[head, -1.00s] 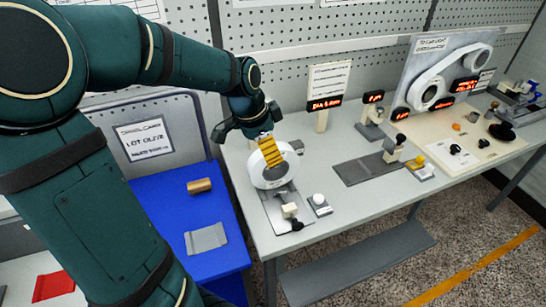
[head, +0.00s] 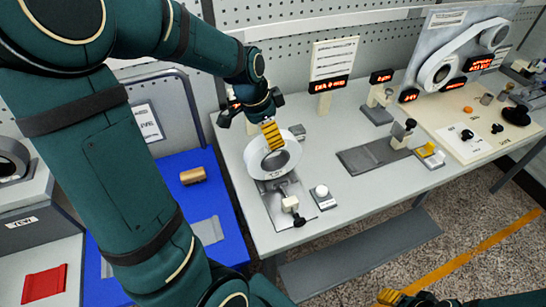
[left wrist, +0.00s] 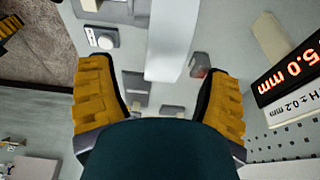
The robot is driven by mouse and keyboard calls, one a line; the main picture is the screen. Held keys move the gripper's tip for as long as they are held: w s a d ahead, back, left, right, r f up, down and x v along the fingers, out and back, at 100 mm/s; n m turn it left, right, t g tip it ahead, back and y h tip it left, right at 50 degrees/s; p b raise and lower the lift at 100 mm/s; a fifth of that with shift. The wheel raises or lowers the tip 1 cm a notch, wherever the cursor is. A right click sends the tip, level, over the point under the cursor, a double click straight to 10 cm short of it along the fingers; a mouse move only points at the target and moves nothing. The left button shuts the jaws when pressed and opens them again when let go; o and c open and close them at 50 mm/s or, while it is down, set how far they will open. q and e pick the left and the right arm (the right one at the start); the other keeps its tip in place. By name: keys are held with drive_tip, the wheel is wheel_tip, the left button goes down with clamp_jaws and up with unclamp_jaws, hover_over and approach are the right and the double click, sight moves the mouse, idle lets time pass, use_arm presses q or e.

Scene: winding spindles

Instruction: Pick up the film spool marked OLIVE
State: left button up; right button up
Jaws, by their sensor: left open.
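A white ring-shaped spool (head: 258,172) sits at a grey fixture (head: 278,207) on the near left of the workbench; the small dark marking on it is too small to read. My left gripper (head: 272,133) is open at the spool's far upper rim, its yellow fingers partly covering it. In the left wrist view the open fingers (left wrist: 160,100) stand either side of a white band (left wrist: 170,45), apparently the spool; contact cannot be told. My right gripper (head: 388,297) just enters at the bottom edge, mostly cut off.
A blue surface (head: 225,262) at left holds a tan cylinder (head: 193,175) and a grey plate (head: 208,230); its placard (head: 148,122) is partly hidden. Another ring (head: 10,165) rests on a grey stand at the left edge. A white-knobbed block (head: 322,195) stands right of the fixture.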

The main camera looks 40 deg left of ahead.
use_arm(q)
drive_tip(key=shift+a+b+x, duration=0.2)
drive_tip(key=shift+b+x, duration=0.45)
drive_tip(key=shift+x, duration=2.65)
drive_tip(key=shift+w, duration=0.15)
drive_tip(key=shift+c, duration=0.3)
clamp_jaws()
